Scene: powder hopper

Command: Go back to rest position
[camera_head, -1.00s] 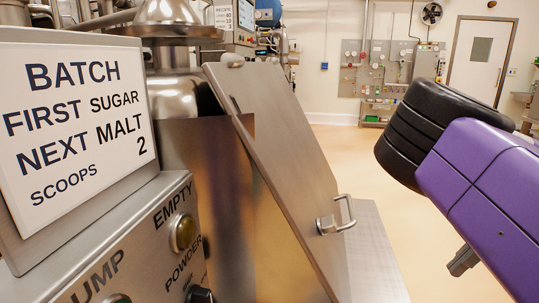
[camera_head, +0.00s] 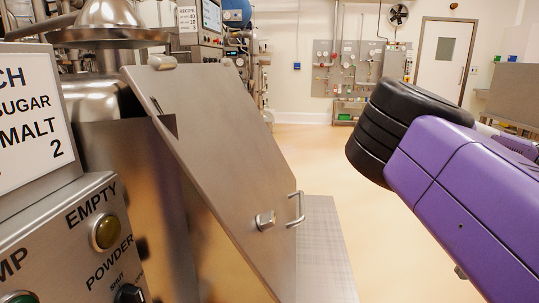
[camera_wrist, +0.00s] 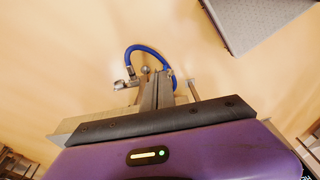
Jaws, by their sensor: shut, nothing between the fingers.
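My gripper (camera_wrist: 158,80) shows in the wrist view with its two grey fingers together and nothing between them, above the tan floor. In the head view my purple and black arm reaches in from the right, and only a small metal bit shows below it; the fingers cannot be made out there. The hopper's steel lid (camera_head: 215,150) leans at a slant in the middle of the head view, with a bar handle (camera_head: 297,210) on its right. My arm is to the right of the lid, apart from it in the picture.
A control panel (camera_head: 75,245) with lamp and knob, under a batch sign (camera_head: 30,120), stands at the left. A grey platform (camera_head: 325,250) lies right of the hopper. In the wrist view, a blue hose (camera_wrist: 150,50) runs beyond the fingers. Open floor (camera_head: 320,160) lies behind.

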